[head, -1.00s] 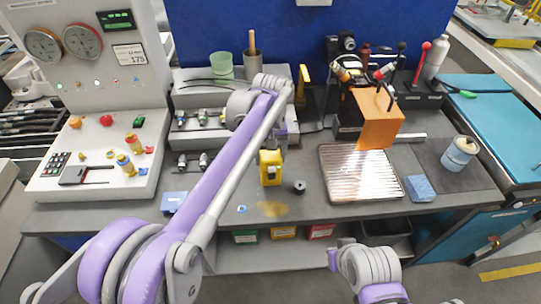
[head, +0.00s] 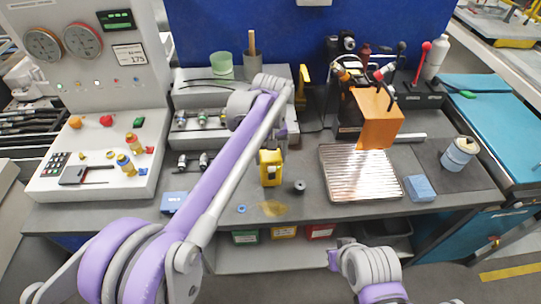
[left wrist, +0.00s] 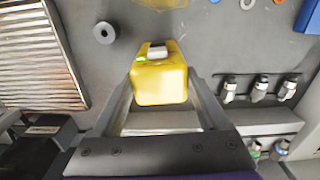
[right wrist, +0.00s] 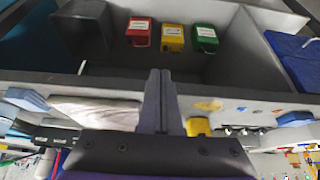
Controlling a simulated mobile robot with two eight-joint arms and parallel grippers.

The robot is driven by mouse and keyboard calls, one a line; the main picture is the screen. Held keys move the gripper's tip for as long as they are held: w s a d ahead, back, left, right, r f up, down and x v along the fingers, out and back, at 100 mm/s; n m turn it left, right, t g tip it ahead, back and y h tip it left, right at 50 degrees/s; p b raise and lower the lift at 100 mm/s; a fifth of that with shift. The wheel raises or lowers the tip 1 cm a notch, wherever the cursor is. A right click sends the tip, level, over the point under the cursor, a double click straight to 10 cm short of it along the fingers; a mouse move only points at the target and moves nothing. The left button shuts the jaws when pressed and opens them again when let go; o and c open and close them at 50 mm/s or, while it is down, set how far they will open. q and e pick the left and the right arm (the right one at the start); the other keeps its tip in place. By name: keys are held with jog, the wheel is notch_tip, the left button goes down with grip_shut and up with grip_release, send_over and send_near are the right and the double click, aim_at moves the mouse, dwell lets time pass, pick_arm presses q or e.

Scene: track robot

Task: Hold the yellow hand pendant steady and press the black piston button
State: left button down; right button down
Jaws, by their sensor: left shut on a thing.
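The yellow hand pendant (head: 271,170) stands on the grey bench, left of its middle. My left gripper (head: 272,151) reaches it from above. In the left wrist view the fingers lie on both sides of the pendant (left wrist: 160,84), shut on it. A grey-white block with a dark edge and a small green mark show on its far end; I cannot tell whether a black piston button is there. A black round part with a pale centre (head: 299,187) lies on the bench just right of the pendant. My right gripper (right wrist: 159,75) is shut and empty, low before the bench's front edge.
A ribbed metal plate (head: 359,190) and a blue block (head: 419,188) lie to the right. A blue ring (head: 241,209) and a yellow patch (head: 273,208) lie in front of the pendant. Green, yellow and red bins (head: 284,232) sit under the bench edge.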

jog(key=shift+a, duration=0.1)
dwell(0.5)
jog(key=n+t+h, duration=0.5)
jog(key=n+h, duration=0.1)
jog(key=n, duration=0.7)
send_near(277, 179)
jog(key=shift+w+d+f, duration=0.9)
jog(key=shift+d+f, duration=0.1)
jog(key=shift+f, duration=0.1)
dwell(0.5)
jog(key=shift+w, duration=0.45)
jog(key=shift+w, duration=0.45)
dwell(0.5)
